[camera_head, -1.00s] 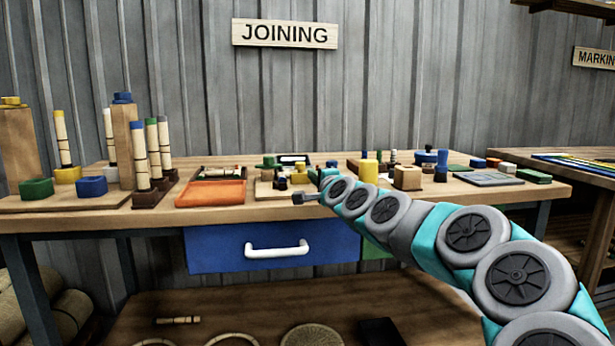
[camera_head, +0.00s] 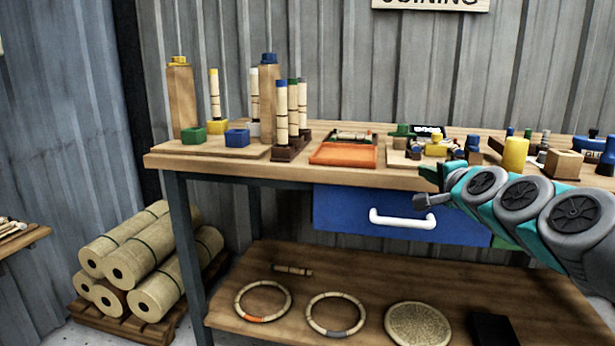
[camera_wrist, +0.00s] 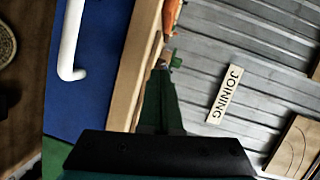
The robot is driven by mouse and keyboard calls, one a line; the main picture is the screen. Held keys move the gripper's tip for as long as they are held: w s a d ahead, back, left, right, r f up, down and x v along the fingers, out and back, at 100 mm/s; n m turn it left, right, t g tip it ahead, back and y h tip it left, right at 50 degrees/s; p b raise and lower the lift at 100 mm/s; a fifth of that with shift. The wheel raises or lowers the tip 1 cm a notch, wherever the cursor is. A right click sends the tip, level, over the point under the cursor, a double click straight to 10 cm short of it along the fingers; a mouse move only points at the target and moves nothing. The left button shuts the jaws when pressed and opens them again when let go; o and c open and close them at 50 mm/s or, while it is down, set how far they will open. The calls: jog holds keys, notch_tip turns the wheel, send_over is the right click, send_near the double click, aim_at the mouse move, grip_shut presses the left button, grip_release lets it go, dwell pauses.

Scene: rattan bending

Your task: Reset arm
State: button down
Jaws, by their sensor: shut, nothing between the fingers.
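My arm reaches in from the right in the head view. My gripper (camera_head: 432,199) is shut and empty, in front of the bench's front edge. It is above and to the right of the white handle (camera_head: 403,219) on the blue drawer (camera_head: 345,210). In the wrist view my gripper (camera_wrist: 160,72) shows as dark narrow fingers pointing toward the bench edge. The white handle (camera_wrist: 70,45) lies to their left there.
The wooden bench (camera_head: 225,168) holds an orange tray (camera_head: 343,154), several rattan pieces on stands, and coloured blocks. The lower shelf (camera_head: 365,270) holds rattan rings and a round woven piece (camera_head: 418,323). Rattan rolls (camera_head: 130,240) are stacked on a pallet at left.

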jog(key=s+a+f+n+g+y, duration=0.3)
jog(key=s+a+f+n+g, duration=0.65)
jog(key=s+a+f, duration=0.65)
jog(key=s+d+f+n+g+h, duration=0.1)
jog(key=s+f+n+g, duration=0.1)
jog(key=s, duration=0.6)
jog(key=s+d+f+n+g+h, duration=0.1)
jog(key=s+f+n+g, duration=0.1)
jog(key=s+f, duration=0.4)
jog(key=s+d+f+n+g+h, duration=0.1)
jog(key=s+f+g, duration=0.3)
jog(key=s, duration=0.8)
jog(key=shift+s+f+n+g+h, duration=0.25)
jog(key=shift+f+n+g+h, duration=0.1)
jog(key=shift+f+n+h, duration=0.15)
